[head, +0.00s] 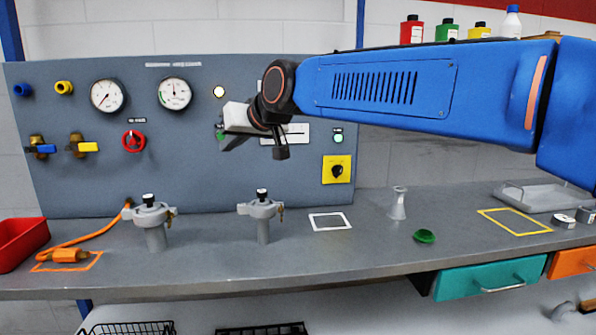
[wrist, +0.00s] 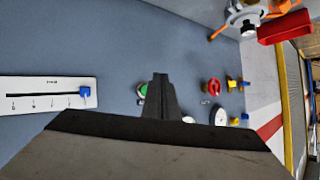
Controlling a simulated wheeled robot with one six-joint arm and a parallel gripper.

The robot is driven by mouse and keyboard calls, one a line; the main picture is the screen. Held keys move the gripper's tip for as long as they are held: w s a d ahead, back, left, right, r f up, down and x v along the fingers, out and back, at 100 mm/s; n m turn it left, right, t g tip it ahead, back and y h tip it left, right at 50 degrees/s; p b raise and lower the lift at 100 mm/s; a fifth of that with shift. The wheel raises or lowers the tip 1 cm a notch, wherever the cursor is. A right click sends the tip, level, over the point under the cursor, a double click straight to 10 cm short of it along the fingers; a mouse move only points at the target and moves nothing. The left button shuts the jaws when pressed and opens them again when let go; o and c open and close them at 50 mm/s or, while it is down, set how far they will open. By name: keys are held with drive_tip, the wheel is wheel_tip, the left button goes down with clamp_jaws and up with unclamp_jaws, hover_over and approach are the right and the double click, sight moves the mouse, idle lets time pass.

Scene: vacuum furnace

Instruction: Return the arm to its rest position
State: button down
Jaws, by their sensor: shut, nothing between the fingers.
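My blue arm reaches in from the right in the head view, held in the air above the bench. My gripper (head: 230,144) is at its end, in front of the grey panel (head: 200,190), and hides part of it. In the wrist view the dark fingers of my gripper (wrist: 160,78) are together with nothing between them. The fingertips are near a green button (wrist: 142,90) in that view; I cannot tell whether they touch anything.
The panel carries gauges (head: 107,95), a red handwheel (head: 134,141), valves (head: 78,145) and a slider scale (wrist: 40,94). On the bench (head: 330,255) stand two clamp posts (head: 263,222), a glass funnel (head: 398,205) and a green cap (head: 424,237). Bottles (head: 447,30) stand behind my arm.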

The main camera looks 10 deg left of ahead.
drive_tip(key=s+d+f+m+h, duration=0.15)
drive_tip(key=d+f, duration=0.25)
drive_tip(key=d, duration=0.7)
drive_tip(key=s+d+f+m+h, duration=0.1)
drive_tip(key=s+d+f+h, duration=0.3)
drive_tip(key=d, duration=0.6)
drive_tip(key=s+d+f+m, duration=0.1)
drive_tip(key=d+f, duration=0.4)
drive_tip(key=d, duration=0.6)
drive_tip(key=s+d+f+m+g+h, duration=0.3)
drive_tip(key=s+d+f+m, duration=0.1)
drive_tip(key=s+d+f, duration=1.5)
drive_tip(key=s+f, duration=0.1)
drive_tip(key=s, duration=0.1)
drive_tip(key=shift+s+d+h, duration=0.35)
drive_tip(key=shift+d, duration=0.05)
